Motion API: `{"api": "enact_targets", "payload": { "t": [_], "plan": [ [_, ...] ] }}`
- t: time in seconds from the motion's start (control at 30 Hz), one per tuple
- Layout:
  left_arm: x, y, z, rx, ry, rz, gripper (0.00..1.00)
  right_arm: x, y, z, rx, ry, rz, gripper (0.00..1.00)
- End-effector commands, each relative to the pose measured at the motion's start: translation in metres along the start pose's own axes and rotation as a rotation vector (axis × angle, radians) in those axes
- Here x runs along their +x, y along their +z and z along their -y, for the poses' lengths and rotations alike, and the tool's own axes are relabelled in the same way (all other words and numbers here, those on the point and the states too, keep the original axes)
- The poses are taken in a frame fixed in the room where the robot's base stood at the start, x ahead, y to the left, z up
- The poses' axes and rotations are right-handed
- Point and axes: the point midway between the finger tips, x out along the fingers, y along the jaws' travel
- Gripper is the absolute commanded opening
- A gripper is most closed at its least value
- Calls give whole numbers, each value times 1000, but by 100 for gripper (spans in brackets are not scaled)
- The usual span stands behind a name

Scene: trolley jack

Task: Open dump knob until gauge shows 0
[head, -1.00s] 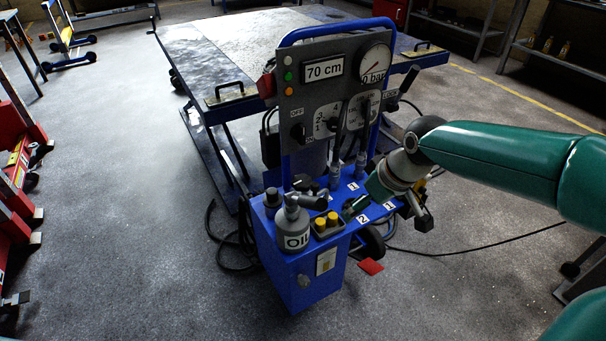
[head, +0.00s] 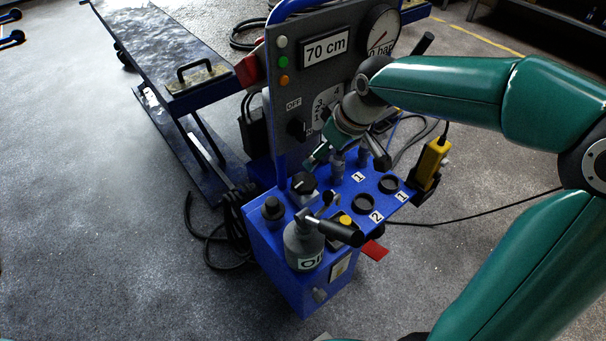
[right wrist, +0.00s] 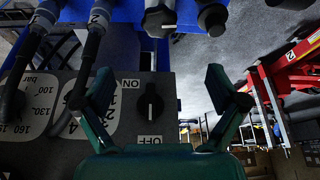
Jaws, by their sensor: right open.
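The blue control unit carries a grey panel with a round gauge (head: 381,33); a label at its foot ends in "0 bar" and the needle's reading is too small to tell. A black knob with a white pointer mark (head: 303,184) sits on the blue top; which knob is the dump knob I cannot tell. My right gripper (head: 318,157) is just above and right of this knob, apart from it. In the right wrist view it (right wrist: 160,80) is open and empty, fingers either side of the ON/OFF switch (right wrist: 150,102). The pointer knob (right wrist: 158,18) is farther up. My left gripper is out of view.
An oil can (head: 303,246) with a black handle stands on the unit's front, beside a plain black knob (head: 272,207). Ring ports (head: 363,204), a yellow device (head: 431,160) and a red tag (head: 375,250) lie right. Floor on the left is open.

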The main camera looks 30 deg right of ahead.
Motion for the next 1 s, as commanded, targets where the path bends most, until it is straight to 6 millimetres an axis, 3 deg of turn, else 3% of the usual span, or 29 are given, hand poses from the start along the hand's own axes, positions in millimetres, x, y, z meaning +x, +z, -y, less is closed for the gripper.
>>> {"api": "enact_targets", "payload": {
  "t": [0.6, 0.8, 1.0],
  "plan": [
    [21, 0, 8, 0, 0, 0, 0, 125, 2, -1, 3, 0, 3, 95],
    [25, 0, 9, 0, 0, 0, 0, 149, 1, -1, 3, 1, 1, 95],
    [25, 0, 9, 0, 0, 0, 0, 156, 1, -1, 2, 1, 0, 95]
  ]
}}
